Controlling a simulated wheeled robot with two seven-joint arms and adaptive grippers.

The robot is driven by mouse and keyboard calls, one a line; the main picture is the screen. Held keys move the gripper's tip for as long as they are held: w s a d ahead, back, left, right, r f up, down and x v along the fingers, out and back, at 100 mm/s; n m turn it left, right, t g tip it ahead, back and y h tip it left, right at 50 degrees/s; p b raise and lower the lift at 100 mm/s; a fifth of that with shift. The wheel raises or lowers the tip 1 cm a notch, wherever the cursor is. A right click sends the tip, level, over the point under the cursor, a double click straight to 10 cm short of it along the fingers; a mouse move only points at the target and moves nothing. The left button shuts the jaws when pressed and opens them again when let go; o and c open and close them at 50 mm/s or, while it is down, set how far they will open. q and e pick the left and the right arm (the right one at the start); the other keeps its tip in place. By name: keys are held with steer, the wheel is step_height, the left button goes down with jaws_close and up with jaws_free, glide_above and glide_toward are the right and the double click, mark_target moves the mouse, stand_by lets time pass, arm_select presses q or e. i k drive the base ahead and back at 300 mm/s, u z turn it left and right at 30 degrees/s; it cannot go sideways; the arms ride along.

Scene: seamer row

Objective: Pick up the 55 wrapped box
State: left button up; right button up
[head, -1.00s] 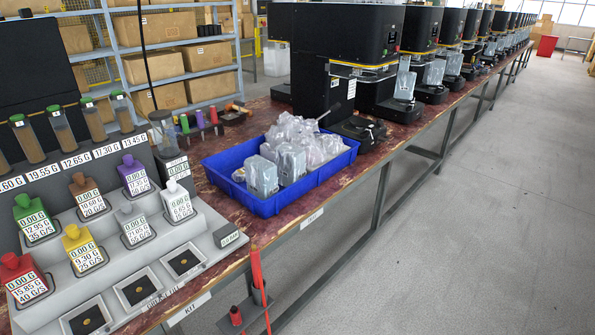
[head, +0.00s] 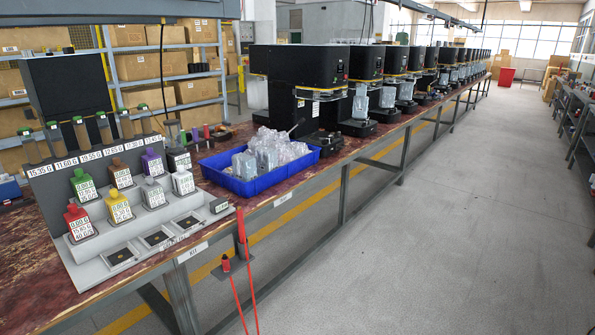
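Several boxes in clear plastic wrap (head: 268,155) lie heaped in a blue tray (head: 262,184) on the long red-brown bench. Two pale grey-blue wrapped boxes (head: 243,165) stand out at the tray's front left. Neither of my grippers shows in the head view.
A grey stepped stand (head: 95,250) with coloured, labelled bottles is left of the tray. Black machines (head: 300,75) line the bench to its right. Red rods (head: 241,235) stand at the bench's front edge. The grey aisle floor (head: 430,240) is clear.

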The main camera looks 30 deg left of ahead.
mark_target(267, 157)
steer(key=z, duration=0.2)
steer(key=i, duration=1.25)
steer(key=u, duration=0.35)
steer(key=i, duration=1.15)
steer(key=u, duration=1.5)
steer(key=i, duration=0.8)
steer(key=u, duration=0.85)
